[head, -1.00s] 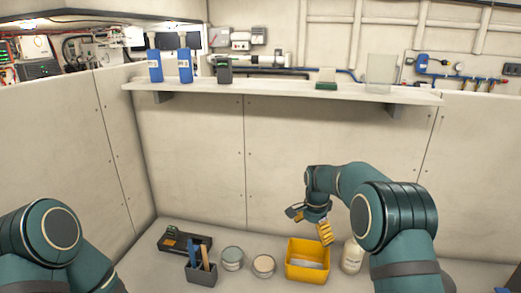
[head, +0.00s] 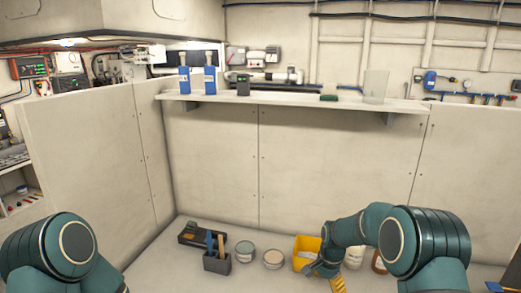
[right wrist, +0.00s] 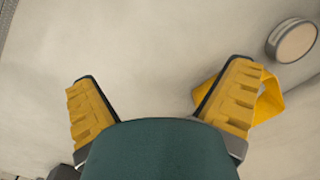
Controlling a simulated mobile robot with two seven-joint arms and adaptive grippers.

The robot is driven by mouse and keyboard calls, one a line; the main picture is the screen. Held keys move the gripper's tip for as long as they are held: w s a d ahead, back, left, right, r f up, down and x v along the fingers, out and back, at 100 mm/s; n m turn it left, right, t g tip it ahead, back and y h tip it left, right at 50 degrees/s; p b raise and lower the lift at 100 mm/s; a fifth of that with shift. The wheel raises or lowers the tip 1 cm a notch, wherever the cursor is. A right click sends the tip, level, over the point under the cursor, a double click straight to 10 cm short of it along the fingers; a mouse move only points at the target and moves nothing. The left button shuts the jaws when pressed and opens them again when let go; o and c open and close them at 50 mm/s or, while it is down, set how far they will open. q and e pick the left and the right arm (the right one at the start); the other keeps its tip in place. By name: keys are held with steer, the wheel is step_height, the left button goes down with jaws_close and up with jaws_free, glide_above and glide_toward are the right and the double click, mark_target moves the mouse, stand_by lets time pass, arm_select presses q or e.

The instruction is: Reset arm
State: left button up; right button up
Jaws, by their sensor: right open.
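My right gripper (head: 336,284) is low in front of the yellow bin (head: 300,262) in the head view, and my wrist partly covers the bin. In the right wrist view my right gripper (right wrist: 163,82) has its two yellow-padded fingers spread wide with nothing between them. Part of the yellow bin (right wrist: 268,103) shows behind the right-hand finger. Of my left arm only upper links show at the lower left of the head view; its gripper is out of view.
A shelf (head: 290,104) with blue bottles (head: 210,81) runs along the back wall.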

steer(key=s+a+f+n, duration=0.1)
steer(key=s+f, duration=0.2)
steer(key=s, duration=0.1)
steer(key=s+a+f+n+y, duration=0.1)
steer(key=s+f, duration=0.2)
steer(key=s, duration=0.1)
steer(key=s+a+f+n, duration=0.1)
steer(key=s+a+f, duration=0.1)
steer(key=s+f, duration=0.1)
steer(key=shift+s+f+n+t+y, duration=0.2)
steer(key=shift+s+n+t+y, duration=0.15)
steer(key=shift+s, duration=0.5)
steer(key=s+a+f+n+t, duration=0.1)
steer(key=s+a+n, duration=0.3)
steer(key=s, duration=1)
arm_select(q)
step_height(320, 180, down, 9)
steer(key=s+b, duration=0.1)
steer(key=b, duration=0.7)
steer(key=shift+d, duration=0.2)
arm_select(e)
step_height(320, 180, down, 9)
steer(key=s+y, duration=0.1)
steer(key=shift+a, duration=0.2)
steer(key=shift+f, duration=0.1)
